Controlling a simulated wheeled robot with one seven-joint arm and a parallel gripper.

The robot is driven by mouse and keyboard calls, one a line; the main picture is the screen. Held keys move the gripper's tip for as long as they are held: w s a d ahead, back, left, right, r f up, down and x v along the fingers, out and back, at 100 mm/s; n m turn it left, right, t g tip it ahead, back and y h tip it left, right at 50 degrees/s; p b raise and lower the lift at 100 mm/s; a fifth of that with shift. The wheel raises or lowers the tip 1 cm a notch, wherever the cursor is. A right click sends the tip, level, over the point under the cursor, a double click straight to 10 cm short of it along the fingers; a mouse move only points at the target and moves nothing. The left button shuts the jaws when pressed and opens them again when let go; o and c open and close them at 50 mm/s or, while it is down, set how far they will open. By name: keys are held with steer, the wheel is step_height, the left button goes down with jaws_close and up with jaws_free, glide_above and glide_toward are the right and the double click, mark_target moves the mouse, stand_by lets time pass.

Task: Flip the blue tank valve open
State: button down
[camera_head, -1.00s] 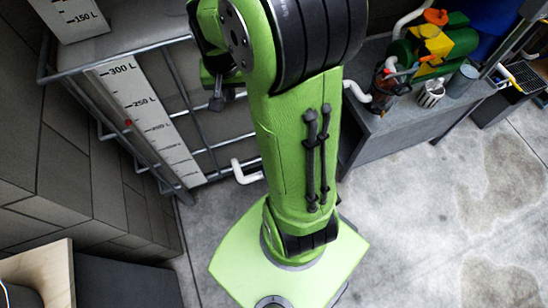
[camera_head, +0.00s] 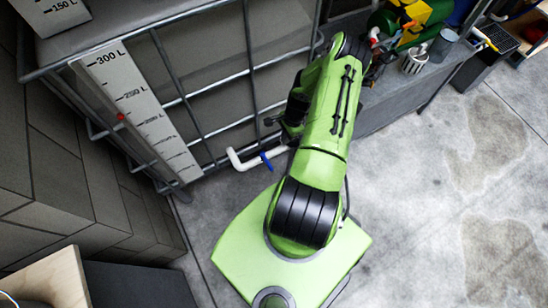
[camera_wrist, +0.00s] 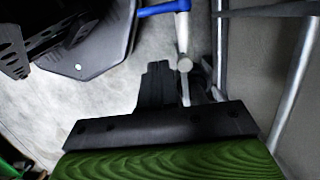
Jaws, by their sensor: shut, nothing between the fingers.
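The blue valve handle (camera_head: 266,160) sits on a white pipe (camera_head: 240,163) low at the front of the caged tank (camera_head: 215,60). In the wrist view the blue handle (camera_wrist: 163,9) points left from the top of the white pipe (camera_wrist: 182,32), near the upper edge. My gripper (camera_wrist: 158,70) is shut and empty in the wrist view, below the handle in the picture and apart from it. In the head view my gripper (camera_head: 271,121) shows as a dark shape close to the cage bars, above the handle in the picture and partly hidden by my arm.
Metal cage bars (camera_head: 181,75) cross the tank's front, and a bar (camera_wrist: 294,85) runs along the right in the wrist view. A grey bench (camera_head: 388,98) with a green and yellow machine (camera_head: 410,22) stands to the right. Concrete floor (camera_head: 440,200) is free at right.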

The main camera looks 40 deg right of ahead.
steer(key=b, duration=0.3)
glide_toward(267, 161)
steer(key=s+d+f, duration=0.2)
steer(key=d+f, duration=0.1)
steer(key=f, duration=0.2)
steer(key=a+f, duration=0.2)
steer(key=a, duration=0.1)
steer(key=shift+w, duration=0.4)
steer(key=shift+f+b, duration=0.1)
steer(key=shift+b, duration=0.3)
